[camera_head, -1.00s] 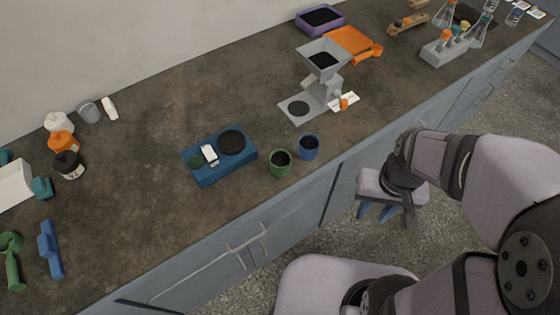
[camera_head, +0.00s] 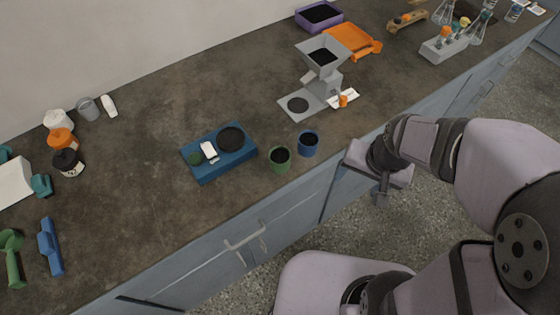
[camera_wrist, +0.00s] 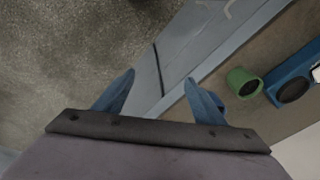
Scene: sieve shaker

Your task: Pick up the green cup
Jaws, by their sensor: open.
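The green cup (camera_head: 279,162) stands upright near the front edge of the counter in the head view, its opening dark inside. It also shows in the wrist view (camera_wrist: 240,80), to the right of my fingers. My gripper (camera_wrist: 160,78) is open with nothing between its two blue fingers.
A blue scale (camera_head: 207,168) with a dark round plate sits left of the green cup. A grey funnel device (camera_head: 323,75) stands behind the cups. The counter (camera_head: 130,225) is bare in front of the scale. Cabinet handles (camera_head: 245,243) project below the front edge.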

